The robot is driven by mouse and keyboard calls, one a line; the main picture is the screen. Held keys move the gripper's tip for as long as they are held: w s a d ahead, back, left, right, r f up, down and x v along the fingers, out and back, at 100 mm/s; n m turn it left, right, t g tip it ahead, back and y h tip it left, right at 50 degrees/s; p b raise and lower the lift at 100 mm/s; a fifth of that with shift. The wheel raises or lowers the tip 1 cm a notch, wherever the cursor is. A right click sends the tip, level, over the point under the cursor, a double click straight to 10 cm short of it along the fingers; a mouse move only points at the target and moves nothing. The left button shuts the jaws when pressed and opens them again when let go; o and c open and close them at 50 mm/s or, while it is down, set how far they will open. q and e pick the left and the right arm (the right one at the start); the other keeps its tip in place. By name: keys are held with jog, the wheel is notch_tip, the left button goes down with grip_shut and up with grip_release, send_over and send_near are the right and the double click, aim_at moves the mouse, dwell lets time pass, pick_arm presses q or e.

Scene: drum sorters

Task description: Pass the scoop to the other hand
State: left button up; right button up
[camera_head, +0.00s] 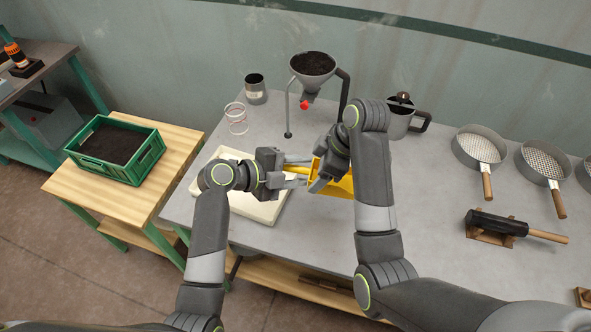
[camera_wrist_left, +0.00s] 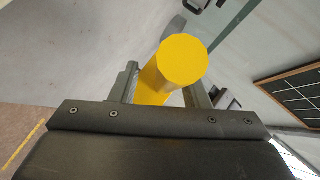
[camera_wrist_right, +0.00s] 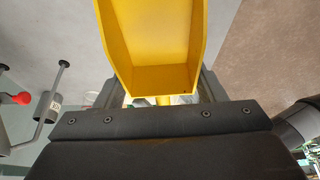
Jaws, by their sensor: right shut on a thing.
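The yellow scoop (camera_head: 335,186) is held above the front of the table, with its handle toward the left. My right gripper (camera_head: 322,178) is shut on the scoop; the right wrist view shows the scoop's open, empty bowl (camera_wrist_right: 155,45) between its fingers. My left gripper (camera_head: 292,172) is at the handle end, with its fingers apart on either side of the handle. In the left wrist view the round yellow handle end (camera_wrist_left: 183,63) stands between the fingers. Contact of the left fingers with the handle cannot be made out.
A cream tray (camera_head: 262,213) lies below the left gripper. A funnel of dark soil on a stand (camera_head: 312,68), a grey can (camera_head: 255,88) and a grey jug (camera_head: 398,124) stand behind. Sieves (camera_head: 480,146) and a mallet (camera_head: 497,223) lie right. A green crate (camera_head: 117,148) is left.

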pick_arm(q)
jog(key=shift+s+d, duration=0.1)
grip_shut()
pick_arm(e)
jog(key=shift+a+r, duration=0.2)
jog(key=shift+a, duration=0.1)
jog(key=o, duration=1.1)
jog(key=shift+d+f, duration=0.1)
jog(key=shift+d, duration=0.05)
